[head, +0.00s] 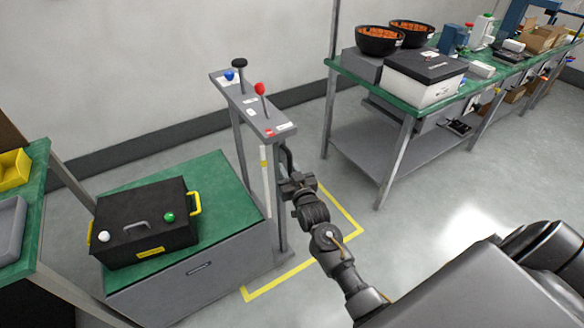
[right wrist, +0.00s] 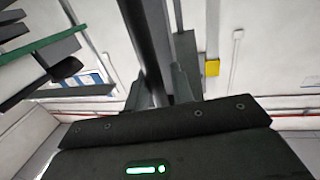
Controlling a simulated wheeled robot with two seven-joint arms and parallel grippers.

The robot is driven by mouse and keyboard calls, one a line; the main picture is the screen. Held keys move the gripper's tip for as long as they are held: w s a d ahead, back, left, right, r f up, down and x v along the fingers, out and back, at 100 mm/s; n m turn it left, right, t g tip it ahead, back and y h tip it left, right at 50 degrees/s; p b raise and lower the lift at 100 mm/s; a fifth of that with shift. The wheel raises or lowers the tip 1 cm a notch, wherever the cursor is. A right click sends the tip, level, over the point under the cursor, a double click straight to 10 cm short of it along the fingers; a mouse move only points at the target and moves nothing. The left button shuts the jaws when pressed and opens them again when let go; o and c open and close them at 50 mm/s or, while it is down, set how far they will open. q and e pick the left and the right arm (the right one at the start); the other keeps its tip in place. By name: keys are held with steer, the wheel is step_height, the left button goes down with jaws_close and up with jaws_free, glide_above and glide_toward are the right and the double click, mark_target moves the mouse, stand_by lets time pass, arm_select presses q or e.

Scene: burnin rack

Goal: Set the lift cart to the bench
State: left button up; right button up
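The lift cart (head: 215,190) has a green top over a grey cabinet and stands at the left in the head view. A grey post frame (head: 240,150) rises at its right end, topped by a panel with a red-knobbed lever (head: 260,89) and a black-knobbed lever (head: 239,64). My right gripper (head: 288,178) is at the dark handle (head: 285,152) on this frame. In the right wrist view, the fingers (right wrist: 162,95) close in on both sides of a dark bar (right wrist: 147,45). The bench (head: 345,67) stands back right, apart from the cart. My left gripper is out of view.
A black case (head: 150,222) with yellow handles sits on the cart. Yellow floor tape (head: 345,215) borders the cart's right side. The bench carries bowls (head: 380,40) and a white box (head: 425,85). A green-topped table (head: 38,160) stands at far left. Floor between cart and bench is open.

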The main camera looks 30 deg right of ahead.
steer(key=shift+o, duration=1.3)
steer(key=shift+a, duration=0.3)
steer(key=shift+d, duration=0.1)
steer(key=shift+d, duration=0.15)
steer(key=s+a+b, duration=0.1)
steer(key=s, duration=0.9)
steer(key=shift+s+a, duration=0.3)
steer(key=shift+s, duration=0.05)
steer(key=shift+f, duration=0.1)
steer(key=s+a+f+n+g+y, duration=0.1)
steer(key=s+a+f+g, duration=0.2)
steer(key=f, duration=0.8)
steer(key=s+f+g+y, duration=0.1)
steer(key=s+f+g, duration=0.3)
steer(key=f, duration=0.8)
steer(key=s+a+f+n+g+y, duration=0.15)
steer(key=s+f, duration=0.35)
steer(key=f, duration=0.6)
steer(key=s+d+f+g, duration=0.1)
steer(key=s+f, duration=0.4)
steer(key=s, duration=0.6)
steer(key=s+d+f+n+g, duration=0.1)
steer(key=s+f+g, duration=0.3)
steer(key=s, duration=0.7)
steer(key=s+d+f+g, duration=0.1)
steer(key=s+f+g, duration=0.2)
steer(key=s+f, duration=0.5)
steer(key=s+h, duration=0.1)
steer(key=s, duration=0.2)
steer(key=shift+d, duration=0.15)
